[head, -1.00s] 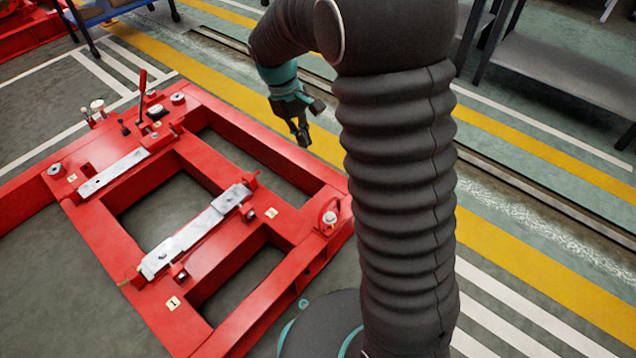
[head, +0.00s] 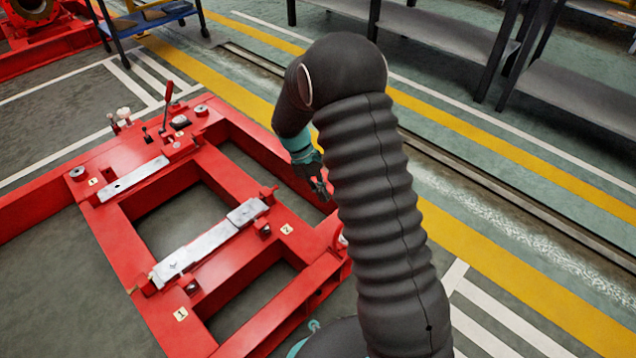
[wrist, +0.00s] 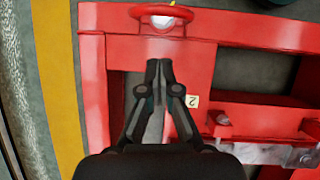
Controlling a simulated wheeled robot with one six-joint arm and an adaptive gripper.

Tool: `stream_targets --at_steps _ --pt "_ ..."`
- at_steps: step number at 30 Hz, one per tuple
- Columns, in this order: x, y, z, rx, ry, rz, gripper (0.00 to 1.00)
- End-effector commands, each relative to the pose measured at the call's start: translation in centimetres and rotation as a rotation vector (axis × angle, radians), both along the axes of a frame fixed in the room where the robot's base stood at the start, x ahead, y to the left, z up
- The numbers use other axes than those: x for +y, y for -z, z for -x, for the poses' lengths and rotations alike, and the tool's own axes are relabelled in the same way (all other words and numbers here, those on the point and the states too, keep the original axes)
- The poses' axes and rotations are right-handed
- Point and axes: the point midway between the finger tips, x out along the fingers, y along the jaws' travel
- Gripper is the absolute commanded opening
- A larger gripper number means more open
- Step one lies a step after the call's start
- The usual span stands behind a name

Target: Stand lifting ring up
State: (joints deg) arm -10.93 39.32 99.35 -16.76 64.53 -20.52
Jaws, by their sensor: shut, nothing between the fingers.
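The red lifting ring (wrist: 133,11) is at the top edge of the wrist view, around a silver bolt head at the end of the red frame. In the head view my gripper (head: 322,188) hangs near the frame's right end.
The red base frame (head: 160,305) has openings, pale metal plates (head: 205,243) and small upright blocks. A lever (head: 167,100) stands at its far end. Grey shelving (head: 440,38) and a blue cart (head: 150,22) are behind. The yellow-striped floor is clear.

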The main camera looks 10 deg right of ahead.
Motion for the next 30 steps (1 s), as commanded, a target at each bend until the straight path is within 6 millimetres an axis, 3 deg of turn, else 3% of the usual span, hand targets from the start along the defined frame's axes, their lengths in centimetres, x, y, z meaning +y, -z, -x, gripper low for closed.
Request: stream_targets --at_steps 5,15,30 --pt "-1.1 3.1 1.1 0.002 0.002 0.0 0.0" --pt "-3.4 3.9 3.6 -0.001 0.001 0.0 0.0" --pt "-4.1 3.8 4.2 0.001 0.001 0.0 0.0"
